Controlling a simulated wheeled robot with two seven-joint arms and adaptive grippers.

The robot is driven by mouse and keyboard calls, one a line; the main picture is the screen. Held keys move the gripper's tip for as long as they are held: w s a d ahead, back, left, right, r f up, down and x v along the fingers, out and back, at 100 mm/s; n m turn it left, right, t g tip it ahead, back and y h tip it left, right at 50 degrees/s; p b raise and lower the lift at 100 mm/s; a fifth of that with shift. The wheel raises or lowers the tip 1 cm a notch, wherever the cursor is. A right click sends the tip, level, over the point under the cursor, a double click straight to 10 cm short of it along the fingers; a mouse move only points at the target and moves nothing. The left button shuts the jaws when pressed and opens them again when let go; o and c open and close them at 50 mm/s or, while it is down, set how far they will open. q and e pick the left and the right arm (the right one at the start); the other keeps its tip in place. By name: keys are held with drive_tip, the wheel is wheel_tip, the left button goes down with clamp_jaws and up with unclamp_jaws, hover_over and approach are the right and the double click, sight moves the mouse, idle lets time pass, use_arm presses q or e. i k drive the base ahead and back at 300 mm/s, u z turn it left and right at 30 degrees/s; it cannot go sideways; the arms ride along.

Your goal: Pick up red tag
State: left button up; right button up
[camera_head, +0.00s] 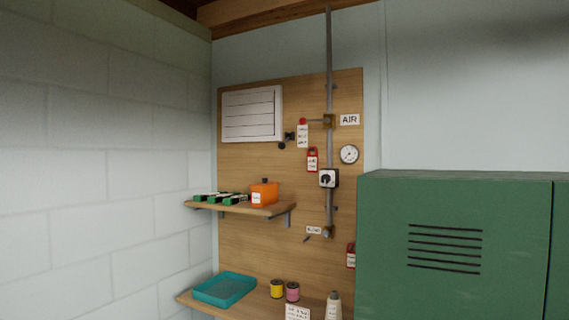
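A red tag (312,160) with a white label hangs on the wooden wall board, just left of the vertical grey pipe. A second red tag (351,256) with a white label shows lower down, beside the green cabinet's left edge. A white tag (302,136) with small print hangs higher up, below a red knob (302,121). The print on the tags is too small to read. Neither of my grippers is in view.
The wooden board (240,250) carries a pipe (329,60), a gauge (348,154) and a switch box (328,178). An upper shelf (240,208) holds an orange box (264,194). A teal tray (224,289) and spools stand below. A green cabinet (390,240) blocks the right.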

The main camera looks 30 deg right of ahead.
sight(312, 161)
drive_tip(key=z, duration=0.1)
drive_tip(key=i, duration=0.75)
drive_tip(key=z, duration=0.95)
drive_tip(key=i, duration=0.7)
drive_tip(key=z, duration=0.7)
